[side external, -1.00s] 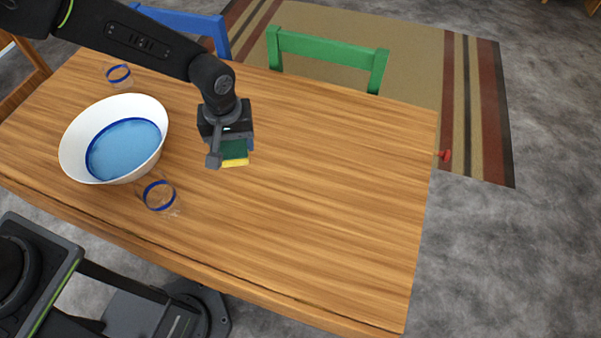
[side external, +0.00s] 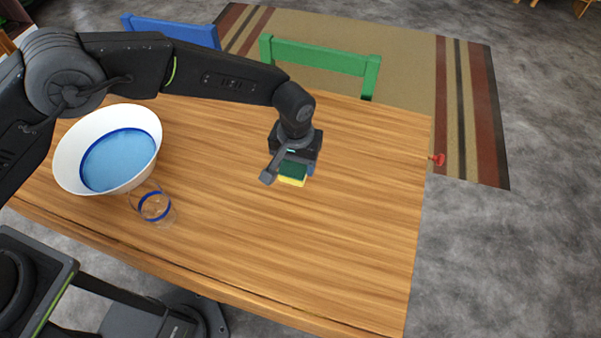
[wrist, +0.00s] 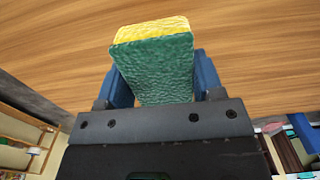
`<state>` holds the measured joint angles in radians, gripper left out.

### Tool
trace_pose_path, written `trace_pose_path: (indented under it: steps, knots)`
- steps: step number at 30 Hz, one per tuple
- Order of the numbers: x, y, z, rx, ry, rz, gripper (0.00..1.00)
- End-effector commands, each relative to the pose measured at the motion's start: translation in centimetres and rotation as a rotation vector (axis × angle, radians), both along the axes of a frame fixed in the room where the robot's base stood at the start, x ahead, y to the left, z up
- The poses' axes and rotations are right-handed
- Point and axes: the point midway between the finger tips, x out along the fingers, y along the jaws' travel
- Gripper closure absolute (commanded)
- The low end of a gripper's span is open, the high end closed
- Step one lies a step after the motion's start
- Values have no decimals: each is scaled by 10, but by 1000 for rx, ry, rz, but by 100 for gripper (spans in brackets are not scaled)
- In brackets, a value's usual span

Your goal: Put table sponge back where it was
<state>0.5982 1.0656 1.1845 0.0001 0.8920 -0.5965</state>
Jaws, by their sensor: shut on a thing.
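The sponge (side external: 292,173) is yellow with a green scouring side. It is between the blue fingers of my gripper (side external: 290,170), which is shut on it. In the wrist view the sponge (wrist: 155,60) fills the space between both fingers, green side toward the camera and yellow edge at the far end. In the side view the gripper is over the middle of the wooden table (side external: 330,230). I cannot tell whether the sponge touches the tabletop or is held just above it.
A white bowl (side external: 66,160) with blue contents stands on the left of the table. A clear glass with a blue band (side external: 155,207) stands beside it. A green chair (side external: 320,56) and a blue chair (side external: 172,28) are at the far edge. The table's right half is clear.

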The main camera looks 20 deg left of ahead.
Motion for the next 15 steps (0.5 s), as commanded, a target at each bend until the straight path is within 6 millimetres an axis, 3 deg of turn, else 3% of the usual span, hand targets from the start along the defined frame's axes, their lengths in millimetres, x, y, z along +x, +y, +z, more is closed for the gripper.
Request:
trace_pose_path:
  steps: [8,15]
  knots:
    - [-2,-11,-16,1,1,2,65]
    - [-2,-11,-46,-2,0,1,65]
